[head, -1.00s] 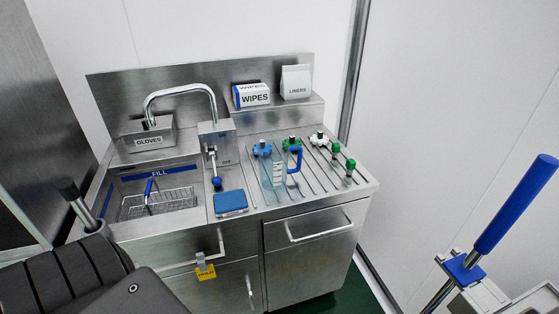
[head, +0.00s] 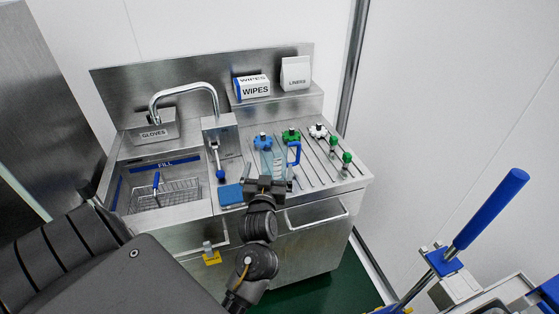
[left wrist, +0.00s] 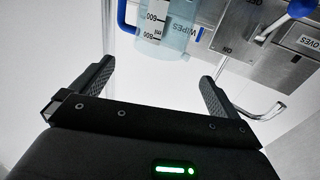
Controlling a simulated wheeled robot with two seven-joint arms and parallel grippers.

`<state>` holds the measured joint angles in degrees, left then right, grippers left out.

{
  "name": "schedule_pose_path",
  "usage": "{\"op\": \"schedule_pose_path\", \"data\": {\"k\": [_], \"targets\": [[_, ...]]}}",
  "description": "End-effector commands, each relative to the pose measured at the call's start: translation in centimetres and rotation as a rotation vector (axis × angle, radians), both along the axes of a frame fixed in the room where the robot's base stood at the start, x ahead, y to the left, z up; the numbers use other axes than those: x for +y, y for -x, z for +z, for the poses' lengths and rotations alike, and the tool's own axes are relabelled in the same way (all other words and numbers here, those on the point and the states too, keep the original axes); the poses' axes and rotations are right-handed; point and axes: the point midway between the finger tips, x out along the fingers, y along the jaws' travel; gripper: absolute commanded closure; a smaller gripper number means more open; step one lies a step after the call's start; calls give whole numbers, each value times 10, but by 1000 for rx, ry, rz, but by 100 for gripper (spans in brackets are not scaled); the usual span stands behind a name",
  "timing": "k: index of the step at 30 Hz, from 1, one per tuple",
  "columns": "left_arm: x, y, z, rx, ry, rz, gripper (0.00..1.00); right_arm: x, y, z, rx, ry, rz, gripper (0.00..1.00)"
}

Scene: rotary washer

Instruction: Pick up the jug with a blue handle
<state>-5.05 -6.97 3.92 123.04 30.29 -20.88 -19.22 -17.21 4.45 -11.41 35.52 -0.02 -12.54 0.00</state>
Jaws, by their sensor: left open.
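The clear jug (head: 267,160) with a blue handle (head: 294,153) stands on the ribbed drainboard of the steel sink unit. Its handle is on the right side in the head view. My left gripper (head: 268,181) is open and empty, in front of the jug, and partly hides its lower part. In the left wrist view the jug (left wrist: 166,28), with printed volume marks, shows beyond the gap between the open fingers (left wrist: 157,73). Its blue handle (left wrist: 122,16) is at its left there. The jug appears apart from the fingers. My right gripper is not in view.
Blue, green and white knobbed parts (head: 291,135) stand behind and right of the jug. A blue sponge-like block (head: 231,195) lies left of the gripper. A tap (head: 185,92), a basin with a wire basket (head: 175,198) and a wipes box (head: 253,87) are near.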

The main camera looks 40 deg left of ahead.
Motion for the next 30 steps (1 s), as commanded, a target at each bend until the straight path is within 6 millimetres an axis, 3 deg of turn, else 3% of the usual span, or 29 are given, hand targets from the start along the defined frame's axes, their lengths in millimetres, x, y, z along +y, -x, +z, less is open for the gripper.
{"op": "schedule_pose_path", "data": {"k": [12,21,30], "targets": [[26,-42,1,2,-3,-2,0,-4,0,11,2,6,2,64],[33,-52,2,2,-2,-1,0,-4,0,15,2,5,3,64],[55,-87,3,2,0,-2,0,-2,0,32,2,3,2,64]]}}
